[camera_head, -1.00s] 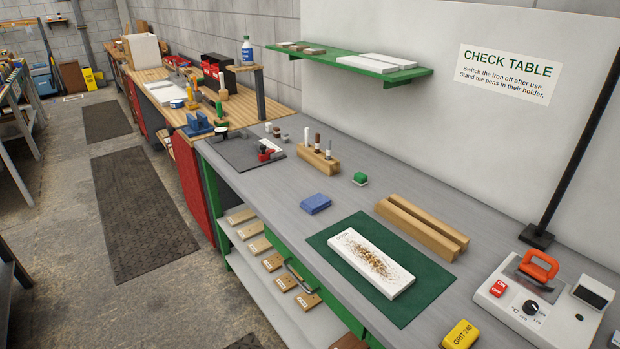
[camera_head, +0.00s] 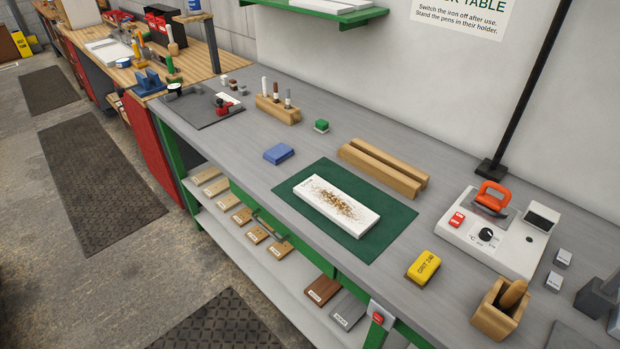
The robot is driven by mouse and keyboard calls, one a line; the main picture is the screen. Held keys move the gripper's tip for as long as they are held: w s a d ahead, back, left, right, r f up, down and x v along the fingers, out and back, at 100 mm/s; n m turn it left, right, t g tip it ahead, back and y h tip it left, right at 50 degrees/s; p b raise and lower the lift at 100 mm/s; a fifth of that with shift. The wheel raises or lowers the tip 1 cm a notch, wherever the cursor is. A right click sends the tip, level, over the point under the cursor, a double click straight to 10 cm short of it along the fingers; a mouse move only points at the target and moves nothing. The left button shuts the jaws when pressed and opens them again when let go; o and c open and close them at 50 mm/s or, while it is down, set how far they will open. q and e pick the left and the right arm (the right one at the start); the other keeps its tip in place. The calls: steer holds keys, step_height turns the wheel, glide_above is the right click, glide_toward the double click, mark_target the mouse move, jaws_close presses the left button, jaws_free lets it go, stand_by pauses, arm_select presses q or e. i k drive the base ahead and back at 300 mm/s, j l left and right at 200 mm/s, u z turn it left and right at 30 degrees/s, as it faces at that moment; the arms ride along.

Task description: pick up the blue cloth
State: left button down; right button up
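The blue cloth (camera_head: 279,153) is a small folded pad lying flat on the grey check table (camera_head: 333,126). It lies just left of the green mat (camera_head: 388,227) and in front of the wooden pen holder (camera_head: 277,110). Nothing covers it. A white board (camera_head: 310,200) with brown crumbs or shavings on it lies on the mat. Neither of my grippers shows in the head view.
A green block (camera_head: 321,126) sits behind the cloth.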

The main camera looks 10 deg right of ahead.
mark_target(279, 152)
steer(key=i+j+z, duration=0.1)
steer(key=z, duration=0.85)
steer(key=i+j+z, duration=0.15)
steer(key=j+z, duration=0.2)
steer(key=j, duration=0.2)
steer(key=j+z, duration=0.35)
steer(key=j, duration=0.15)
steer(key=j+z, duration=0.35)
steer(key=j, duration=0.25)
steer(key=i, duration=0.05)
